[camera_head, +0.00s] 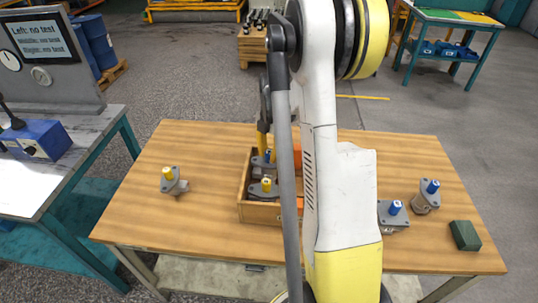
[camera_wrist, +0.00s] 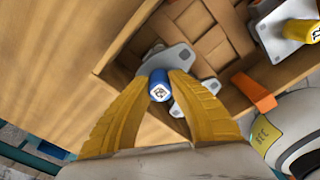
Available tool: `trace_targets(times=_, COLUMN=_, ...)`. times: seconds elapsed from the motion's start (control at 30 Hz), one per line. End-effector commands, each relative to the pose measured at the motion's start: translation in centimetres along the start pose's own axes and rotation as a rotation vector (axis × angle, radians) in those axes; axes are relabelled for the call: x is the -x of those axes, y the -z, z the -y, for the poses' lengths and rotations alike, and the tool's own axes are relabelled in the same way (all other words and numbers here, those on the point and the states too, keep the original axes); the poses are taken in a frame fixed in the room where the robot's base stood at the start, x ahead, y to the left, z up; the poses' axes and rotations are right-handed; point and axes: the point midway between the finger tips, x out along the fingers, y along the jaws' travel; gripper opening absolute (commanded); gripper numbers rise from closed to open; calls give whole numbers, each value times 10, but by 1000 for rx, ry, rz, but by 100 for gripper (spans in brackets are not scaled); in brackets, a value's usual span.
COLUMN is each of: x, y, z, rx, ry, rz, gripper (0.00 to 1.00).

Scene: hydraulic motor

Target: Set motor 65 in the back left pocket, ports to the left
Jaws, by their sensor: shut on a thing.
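My gripper (camera_wrist: 159,85) is shut on the blue cap of a motor (camera_wrist: 172,60), seen in the wrist view. The cap carries a small mark that I cannot read. The motor's grey flange lies low inside the wooden box (camera_wrist: 108,56), in a corner pocket. In the head view this motor (camera_head: 262,162) is in the back left part of the box (camera_head: 247,214), partly behind my fingers. Its ports are hidden, so their direction cannot be told. A yellow-capped motor (camera_head: 265,188) stands in the front left pocket and also shows in the wrist view (camera_wrist: 298,32).
A yellow-capped motor (camera_head: 172,181) stands left on the table (camera_head: 140,222). Two blue-capped motors (camera_head: 392,215) (camera_head: 426,197) and a dark green block (camera_head: 465,235) are at right. Orange pieces (camera_wrist: 261,95) sit at the box. My arm hides the box's right side.

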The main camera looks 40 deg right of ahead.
Motion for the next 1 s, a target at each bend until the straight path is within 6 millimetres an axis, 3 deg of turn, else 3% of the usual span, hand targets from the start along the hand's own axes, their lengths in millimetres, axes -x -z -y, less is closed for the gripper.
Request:
trace_targets(times=0.53, x=-7, y=0, z=0, rx=0, ry=0, rz=0, gripper=0)
trace_targets(times=0.57, x=-7, y=0, z=0, rx=0, ry=0, rz=0, gripper=24)
trace_targets(times=0.6, x=-7, y=0, z=0, rx=0, ry=0, rz=0, gripper=37)
trace_targets(times=0.63, x=-7, y=0, z=0, rx=0, ry=0, rz=0, gripper=43)
trace_targets(times=1.0, x=-2, y=-1, z=0, rx=0, ry=0, rz=0, gripper=43)
